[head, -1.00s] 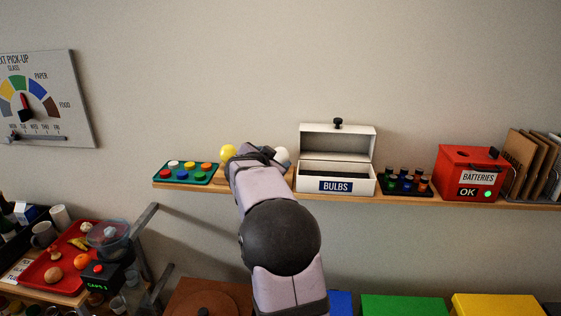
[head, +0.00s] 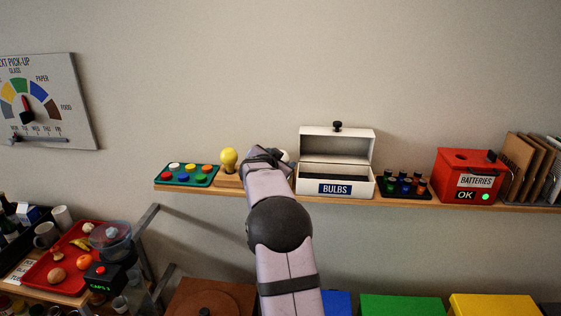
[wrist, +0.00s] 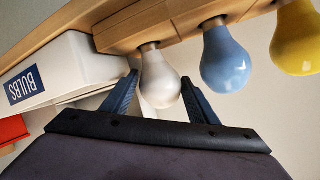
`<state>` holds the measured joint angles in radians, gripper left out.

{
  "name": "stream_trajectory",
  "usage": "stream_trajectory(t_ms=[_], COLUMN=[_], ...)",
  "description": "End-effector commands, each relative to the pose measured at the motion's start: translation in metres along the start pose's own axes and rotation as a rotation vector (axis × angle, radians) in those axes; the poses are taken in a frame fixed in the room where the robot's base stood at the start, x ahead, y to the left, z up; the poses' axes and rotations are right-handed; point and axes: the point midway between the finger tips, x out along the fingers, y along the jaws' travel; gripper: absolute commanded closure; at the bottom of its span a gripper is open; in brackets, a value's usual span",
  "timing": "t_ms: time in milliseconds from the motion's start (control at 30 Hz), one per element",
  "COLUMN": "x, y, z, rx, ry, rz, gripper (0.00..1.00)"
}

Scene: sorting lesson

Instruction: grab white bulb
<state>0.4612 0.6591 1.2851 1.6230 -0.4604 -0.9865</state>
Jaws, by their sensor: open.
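The white bulb (wrist: 159,82) stands in a wooden holder (wrist: 150,22) in the wrist view, in a row with a blue bulb (wrist: 225,60) and a yellow bulb (wrist: 297,38). My gripper (wrist: 160,84) is open, with one finger on each side of the white bulb; I cannot tell whether either finger touches it. The right finger reaches between the white and blue bulbs. In the head view only a sliver of the white bulb (head: 285,156) shows beside my gripper (head: 268,155). The yellow bulb (head: 229,159) shows clearly there; the blue one is hidden behind my arm.
The open white BULBS box (head: 335,188) stands right of the holder on the wall shelf (head: 500,206). A tray of coloured caps (head: 187,175) is at the left. A battery rack (head: 404,186) and red batteries box (head: 467,174) are farther right. The wall above is clear.

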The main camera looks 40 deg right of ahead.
Motion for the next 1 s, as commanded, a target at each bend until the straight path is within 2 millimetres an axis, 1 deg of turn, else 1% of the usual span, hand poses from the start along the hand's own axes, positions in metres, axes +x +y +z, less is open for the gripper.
stream_trajectory(t_ms=[233,267,300,333,767,867,1000], x=[0.001,0.001,0.001,0.001,0.0,-0.001,-0.005], y=[0.001,0.001,0.001,0.001,-0.001,-0.002,-0.007], z=[0.0,0.0,0.0,0.0,-0.002,-0.005,-0.015], rx=[0.0,0.0,0.0,0.0,0.0,0.001,0.002], ry=[0.0,0.0,0.0,0.0,0.001,0.001,0.003], rz=[0.0,0.001,0.001,0.001,0.0,0.0,-0.001], gripper=[0.46,0.51,0.61,0.68,0.69,0.69,0.69])
